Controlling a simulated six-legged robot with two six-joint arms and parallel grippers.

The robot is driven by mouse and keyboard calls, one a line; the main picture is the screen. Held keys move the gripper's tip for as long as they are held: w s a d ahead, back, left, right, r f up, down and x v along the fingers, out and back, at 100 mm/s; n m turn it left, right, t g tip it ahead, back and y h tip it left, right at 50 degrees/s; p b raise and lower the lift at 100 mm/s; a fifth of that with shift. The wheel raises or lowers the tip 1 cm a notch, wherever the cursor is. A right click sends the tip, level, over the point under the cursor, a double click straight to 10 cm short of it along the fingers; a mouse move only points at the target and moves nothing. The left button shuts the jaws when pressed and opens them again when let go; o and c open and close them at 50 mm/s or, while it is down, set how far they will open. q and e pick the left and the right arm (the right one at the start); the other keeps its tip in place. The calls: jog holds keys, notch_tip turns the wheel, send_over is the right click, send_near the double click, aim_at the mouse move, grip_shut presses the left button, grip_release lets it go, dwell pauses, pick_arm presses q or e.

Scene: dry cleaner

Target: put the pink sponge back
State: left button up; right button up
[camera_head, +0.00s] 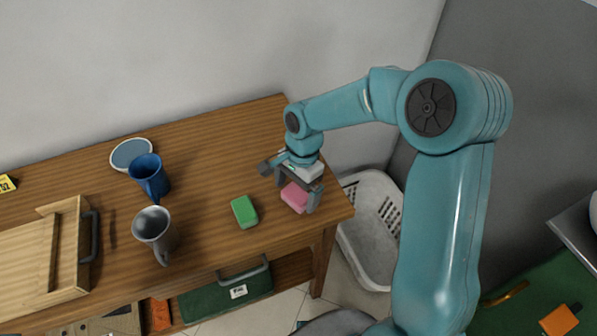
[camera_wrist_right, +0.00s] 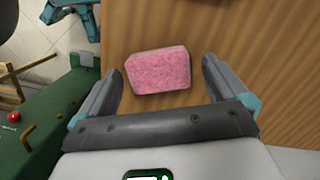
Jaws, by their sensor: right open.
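The pink sponge (camera_head: 295,197) lies on the wooden table near its right end, and it also shows in the right wrist view (camera_wrist_right: 159,70). My right gripper (camera_head: 291,186) is above the sponge, with its fingers apart. In the right wrist view the gripper (camera_wrist_right: 162,80) is open, with one finger on each side of the sponge and gaps between them. I cannot tell how high the fingertips are above the table. My left gripper is not in view.
A green sponge (camera_head: 244,212) lies left of the pink one. A grey mug (camera_head: 155,229), a blue mug (camera_head: 149,174) and a blue-topped round dish (camera_head: 131,154) stand further left. A wooden tray (camera_head: 84,245) with a dark handle is at far left. A white basket (camera_head: 371,215) stands beyond the table's right edge.

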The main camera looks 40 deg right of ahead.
aim_at(301, 190)
notch_tip(301, 190, up, 11)
jog(key=d, duration=0.1)
jog(key=shift+d+f, duration=0.2)
jog(key=shift+d, duration=0.05)
dwell(0.4)
